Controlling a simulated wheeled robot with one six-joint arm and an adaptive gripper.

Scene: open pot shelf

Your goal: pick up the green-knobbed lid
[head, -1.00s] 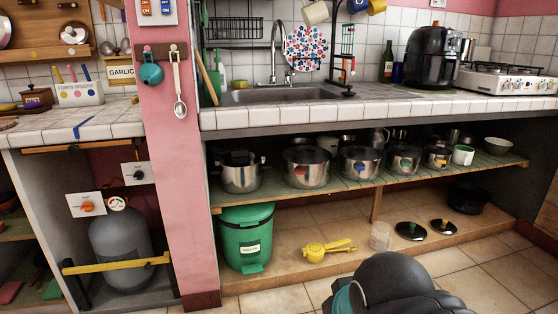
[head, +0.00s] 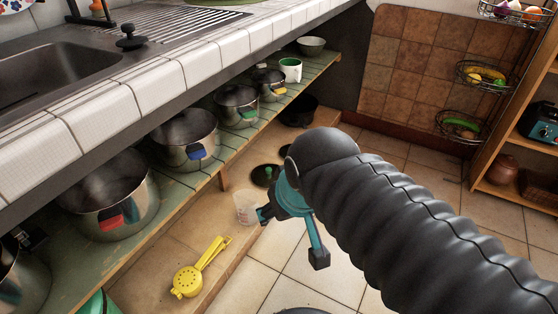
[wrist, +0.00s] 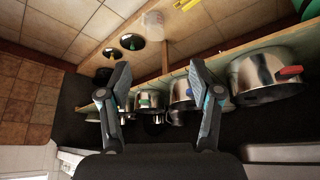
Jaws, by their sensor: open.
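The green-knobbed lid (head: 265,175) is a dark disc lying on the low wooden shelf, just beyond a clear plastic cup (head: 246,207). My arm hides part of its right side in the head view. In the wrist view a dark lid (wrist: 132,42) beside the clear cup appears to be the same one. My gripper (head: 292,236) is open and empty, above the floor in front of the shelf and apart from the lid. In the wrist view my gripper's fingers (wrist: 160,71) are spread, with the lid beyond them, up and to the left.
A second, smaller lid (wrist: 109,53) lies beside it. A yellow press (head: 196,270) lies on the low shelf. Several steel pots, one with a blue handle (head: 186,138), line the shelf above, under the tiled counter (head: 155,88). A black pot (head: 298,111) stands farther back. The tiled floor in front is clear.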

